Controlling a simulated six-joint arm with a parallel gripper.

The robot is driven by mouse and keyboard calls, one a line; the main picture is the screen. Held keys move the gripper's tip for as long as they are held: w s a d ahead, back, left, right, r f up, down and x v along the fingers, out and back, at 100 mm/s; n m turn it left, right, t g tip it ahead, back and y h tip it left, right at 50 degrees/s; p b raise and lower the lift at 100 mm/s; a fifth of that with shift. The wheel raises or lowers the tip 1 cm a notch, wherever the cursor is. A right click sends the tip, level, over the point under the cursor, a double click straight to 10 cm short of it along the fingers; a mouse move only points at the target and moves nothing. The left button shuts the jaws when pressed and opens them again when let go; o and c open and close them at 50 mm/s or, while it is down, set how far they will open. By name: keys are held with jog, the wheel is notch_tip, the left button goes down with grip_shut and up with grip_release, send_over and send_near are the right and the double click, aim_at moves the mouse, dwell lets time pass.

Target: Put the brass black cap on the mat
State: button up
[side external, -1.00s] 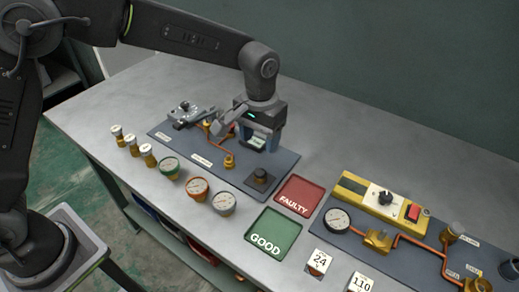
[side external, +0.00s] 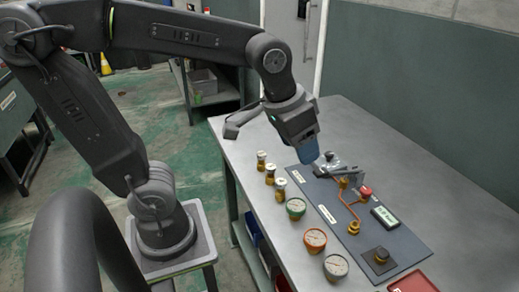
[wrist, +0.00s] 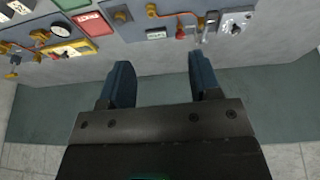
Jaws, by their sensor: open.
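A small black square mat (side external: 370,263) lies at the near right end of the dark board in the side view. A small cap (side external: 381,256), brass with a dark top, appears to sit on it. They also show small at the top of the wrist view, where I cannot separate cap from mat (wrist: 119,13). My gripper (side external: 309,152) is raised near the board's far left end, away from the cap. In the wrist view its two blue fingers (wrist: 161,75) are apart with nothing between them.
The board (side external: 345,225) also carries an orange pipe, a red knob (side external: 365,191), a metal gauge and a meter (side external: 386,217). Several brass bottles and three round gauges (side external: 314,240) line its front. A red tray (side external: 414,282) is at the lower right. Bare bench lies behind the board.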

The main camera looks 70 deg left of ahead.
jog(key=s+a+f+t, duration=0.1)
jog(key=s+a, duration=0.1)
jog(key=s, duration=0.4)
jog(key=shift+s+a+f, duration=0.3)
jog(key=shift+s+a, duration=0.05)
jog(key=shift+s, duration=0.05)
